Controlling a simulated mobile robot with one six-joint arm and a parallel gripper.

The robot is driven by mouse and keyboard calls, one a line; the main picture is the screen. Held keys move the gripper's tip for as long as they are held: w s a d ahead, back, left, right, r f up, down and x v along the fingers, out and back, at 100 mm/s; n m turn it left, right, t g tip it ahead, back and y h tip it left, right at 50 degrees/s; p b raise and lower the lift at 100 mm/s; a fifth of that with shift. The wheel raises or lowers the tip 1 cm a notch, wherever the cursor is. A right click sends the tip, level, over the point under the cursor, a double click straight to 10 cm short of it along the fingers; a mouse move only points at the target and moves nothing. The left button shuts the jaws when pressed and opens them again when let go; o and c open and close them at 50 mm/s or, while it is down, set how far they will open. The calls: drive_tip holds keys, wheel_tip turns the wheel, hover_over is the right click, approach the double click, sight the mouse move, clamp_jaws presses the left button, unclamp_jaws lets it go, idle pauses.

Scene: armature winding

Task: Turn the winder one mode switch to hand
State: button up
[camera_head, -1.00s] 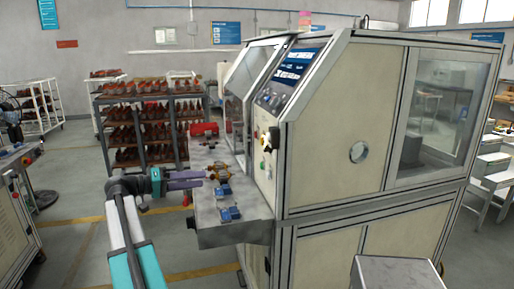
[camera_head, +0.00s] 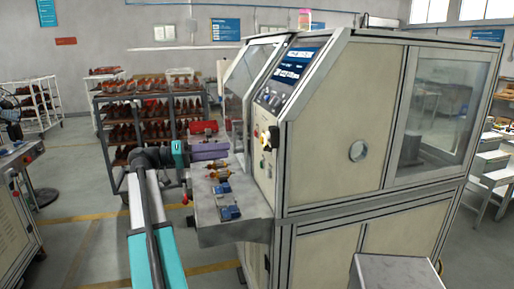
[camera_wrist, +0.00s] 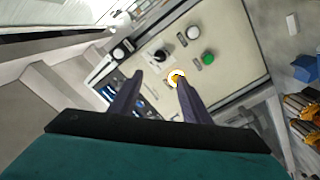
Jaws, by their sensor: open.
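The winder (camera_head: 335,150) is a cream cabinet with a control panel on its left-facing side. In the wrist view the panel (camera_wrist: 228,30) shows a black rotary switch (camera_wrist: 160,56) on a light plate, which looks like the mode switch; its setting is too small to read. In the head view my gripper (camera_head: 226,149) is just left of the panel.
A grey work ledge (camera_head: 235,232) with blue and orange-brown parts lies below my gripper. A red part (camera_head: 204,127) is behind it. A rack (camera_head: 150,120) of brown parts stands at the back left.

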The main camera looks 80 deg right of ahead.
sight(267, 148)
drive_tip(key=p+x, duration=0.3)
drive_tip(key=x, duration=1)
